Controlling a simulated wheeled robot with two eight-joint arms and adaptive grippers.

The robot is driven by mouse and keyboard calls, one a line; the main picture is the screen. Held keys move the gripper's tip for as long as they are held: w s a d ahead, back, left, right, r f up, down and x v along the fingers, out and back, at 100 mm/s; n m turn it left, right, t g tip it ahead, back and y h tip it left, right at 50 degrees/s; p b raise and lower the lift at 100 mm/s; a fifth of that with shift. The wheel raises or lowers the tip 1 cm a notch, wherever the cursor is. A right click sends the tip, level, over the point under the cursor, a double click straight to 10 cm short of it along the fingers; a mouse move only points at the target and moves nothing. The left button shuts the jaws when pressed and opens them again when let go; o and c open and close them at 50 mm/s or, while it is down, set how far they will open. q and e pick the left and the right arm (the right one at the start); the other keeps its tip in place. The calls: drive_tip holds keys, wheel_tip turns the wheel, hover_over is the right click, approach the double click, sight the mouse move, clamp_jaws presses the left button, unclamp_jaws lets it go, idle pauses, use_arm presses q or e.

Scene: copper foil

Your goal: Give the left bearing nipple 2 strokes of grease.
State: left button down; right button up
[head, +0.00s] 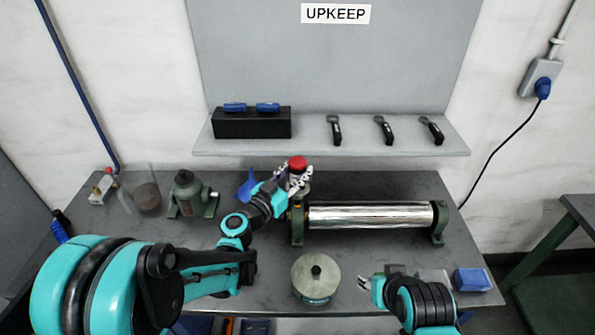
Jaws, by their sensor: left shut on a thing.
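A shiny metal roller (370,215) lies across the bench between a left bearing stand (297,232) and a right bearing stand (439,224), both green. My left gripper (299,176) is shut on a red-topped thing (297,162), which may be the greasing tool. It is just above and behind the left bearing. The left nipple is too small or hidden to make out, so contact with it cannot be told. My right gripper (367,284) is low in front of the roller, with its fingers apart and nothing visible between them.
A round pale tin (316,280) with a dark knob stands in front of the roller. A green pump-like unit (189,196), a jar (147,196) and a blue funnel-like thing (246,185) stand at left. A blue box (472,280) lies front right. A shelf (365,147) overhangs behind.

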sight(298, 160)
idle(0.4)
use_arm(q)
drive_tip(key=shift+r+p, duration=0.6)
drive_tip(key=shift+r, duration=0.1)
drive_tip(key=shift+f+b, duration=0.85)
drive_tip(key=shift+b, duration=0.1)
idle(0.7)
drive_tip(key=shift+r, duration=0.15)
drive_tip(key=shift+r+p, duration=2.9)
drive_tip(key=shift+r, duration=0.8)
